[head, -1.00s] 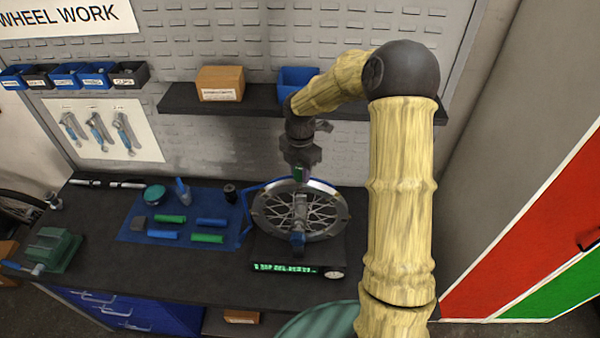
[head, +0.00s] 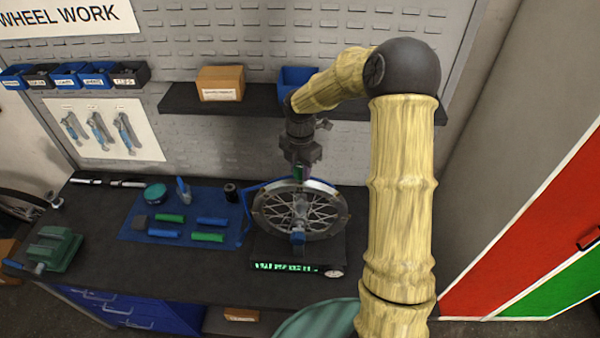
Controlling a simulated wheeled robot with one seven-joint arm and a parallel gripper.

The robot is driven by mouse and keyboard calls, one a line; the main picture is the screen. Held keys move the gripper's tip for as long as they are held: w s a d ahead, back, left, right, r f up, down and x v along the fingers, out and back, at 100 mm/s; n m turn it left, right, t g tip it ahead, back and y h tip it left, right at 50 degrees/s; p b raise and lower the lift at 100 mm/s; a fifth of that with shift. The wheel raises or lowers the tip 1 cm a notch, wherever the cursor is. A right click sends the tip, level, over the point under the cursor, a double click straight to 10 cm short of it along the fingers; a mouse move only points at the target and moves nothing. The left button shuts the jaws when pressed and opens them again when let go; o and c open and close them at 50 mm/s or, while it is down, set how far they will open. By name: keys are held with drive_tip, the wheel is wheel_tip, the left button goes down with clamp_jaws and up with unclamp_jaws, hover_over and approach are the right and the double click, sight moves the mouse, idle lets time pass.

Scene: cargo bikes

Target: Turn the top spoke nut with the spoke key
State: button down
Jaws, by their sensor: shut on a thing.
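The spoked wheel (head: 322,233) stands upright in the blue truing stand (head: 246,207) on the workbench. My gripper (head: 300,178) points down at the top of the wheel rim, in front of the wall panel. It is shut on a small green thing, likely the spoke key (head: 297,183), of which only a little shows. The key is at or just above the rim's top; I cannot tell whether it sits on the top spoke nut. The nut itself is too small to make out.
A blue mat (head: 180,232) with green and blue tools lies left of the wheel. A green vise (head: 50,249) is at the bench's left end. A shelf (head: 190,101) with a cardboard box (head: 220,83) hangs behind my arm. A lit display (head: 285,267) sits below the wheel.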

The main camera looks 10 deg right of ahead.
drive_tip(key=shift+w+r, duration=0.15)
drive_tip(key=shift+r, duration=0.15)
drive_tip(key=shift+m, duration=1)
drive_tip(key=m+b, duration=0.1)
drive_tip(key=m, duration=0.3)
drive_tip(key=shift+m, duration=0.3)
drive_tip(key=shift+m, duration=0.4)
drive_tip(key=m+b, duration=0.1)
drive_tip(key=m, duration=0.3)
drive_tip(key=shift+m, duration=0.7)
